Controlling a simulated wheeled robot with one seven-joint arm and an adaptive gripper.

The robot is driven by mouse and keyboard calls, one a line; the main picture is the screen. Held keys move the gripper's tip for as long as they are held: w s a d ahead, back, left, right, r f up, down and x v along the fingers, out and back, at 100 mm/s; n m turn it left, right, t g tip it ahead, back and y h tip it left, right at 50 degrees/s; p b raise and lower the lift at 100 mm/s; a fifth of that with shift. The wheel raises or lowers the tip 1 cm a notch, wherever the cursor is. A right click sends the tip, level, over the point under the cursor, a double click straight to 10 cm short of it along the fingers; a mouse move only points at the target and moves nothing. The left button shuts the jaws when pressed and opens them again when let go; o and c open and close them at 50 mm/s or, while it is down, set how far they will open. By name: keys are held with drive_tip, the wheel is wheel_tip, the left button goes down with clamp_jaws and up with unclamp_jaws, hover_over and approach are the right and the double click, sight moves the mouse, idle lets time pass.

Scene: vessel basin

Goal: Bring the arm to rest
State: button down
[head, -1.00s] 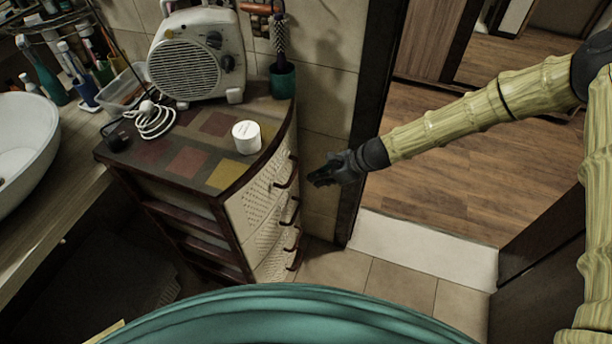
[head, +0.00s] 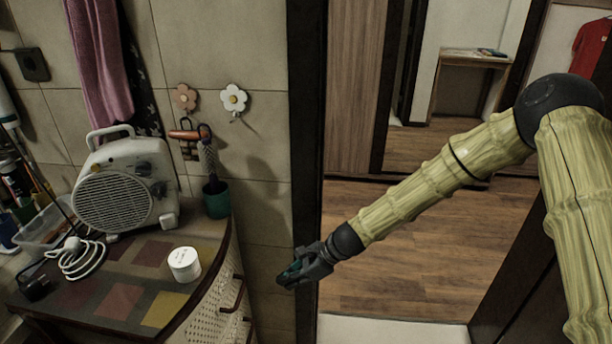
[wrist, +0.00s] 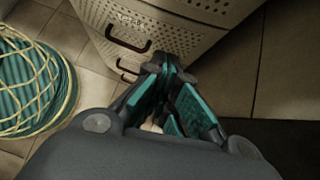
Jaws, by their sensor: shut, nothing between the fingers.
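My gripper (head: 287,281) is shut and empty. In the head view it hangs in the air at the end of my outstretched arm, to the right of the dresser and in front of the door frame. In the wrist view my gripper (wrist: 165,90) points towards the front of the dresser (wrist: 190,25), with its teal finger pads close together. Nothing is held between them.
The dresser (head: 110,298) carries a white fan heater (head: 115,195), a white round container (head: 184,264) and a teal cup (head: 216,200). A black door frame (head: 303,130) stands behind my gripper. The doorway floor (head: 400,255) is clear. A teal ribbed object (wrist: 30,85) lies at left in the wrist view.

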drive_tip(key=s+d+f+n+h, duration=0.5)
drive_tip(key=s+d+f+n, duration=0.1)
drive_tip(key=s+d+f, duration=0.95)
drive_tip(key=s+d+f+n+h, duration=0.2)
drive_tip(key=s+d+n, duration=0.3)
drive_tip(key=s, duration=0.5)
drive_tip(key=s+d+f+n+h, duration=0.1)
drive_tip(key=s+d+n, duration=0.4)
drive_tip(key=s+d, duration=0.5)
drive_tip(key=shift+d+f+n+t+h, duration=0.2)
drive_tip(key=shift+f+n+t+h, duration=0.15)
drive_tip(key=shift+f, duration=0.3)
